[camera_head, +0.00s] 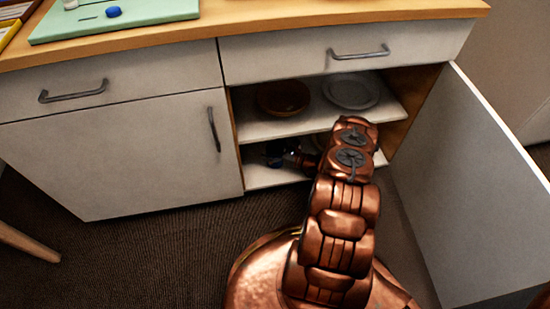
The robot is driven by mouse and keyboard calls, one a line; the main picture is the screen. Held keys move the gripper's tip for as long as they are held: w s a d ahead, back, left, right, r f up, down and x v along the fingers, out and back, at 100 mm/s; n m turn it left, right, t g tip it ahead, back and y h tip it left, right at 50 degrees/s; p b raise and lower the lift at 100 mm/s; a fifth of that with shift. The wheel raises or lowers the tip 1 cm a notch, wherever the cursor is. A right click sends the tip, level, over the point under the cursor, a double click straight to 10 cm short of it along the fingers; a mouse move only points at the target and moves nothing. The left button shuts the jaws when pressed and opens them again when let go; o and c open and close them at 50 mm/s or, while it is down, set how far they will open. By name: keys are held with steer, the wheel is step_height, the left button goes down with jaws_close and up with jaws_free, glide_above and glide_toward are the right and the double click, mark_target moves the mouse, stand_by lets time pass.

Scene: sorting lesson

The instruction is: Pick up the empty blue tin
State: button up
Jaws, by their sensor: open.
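My arm reaches into the open right side of the cabinet, at its lower shelf (262,178). My gripper (275,155) is dark and small in the shadow there, at the left part of the lower compartment. It is open. Something bluish and dark shows around the fingertips, but it is too small and dim to tell whether it is the blue tin. I cannot make out any tin clearly. My arm hides the right part of the lower shelf.
The upper shelf (262,130) holds a brown bowl (283,97) and a grey plate (350,91). The open door (465,190) stands at the right. On the countertop (270,20), a green tray (70,30) bears a small blue round thing (113,11).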

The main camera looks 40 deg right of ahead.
steer(key=c, duration=1.1)
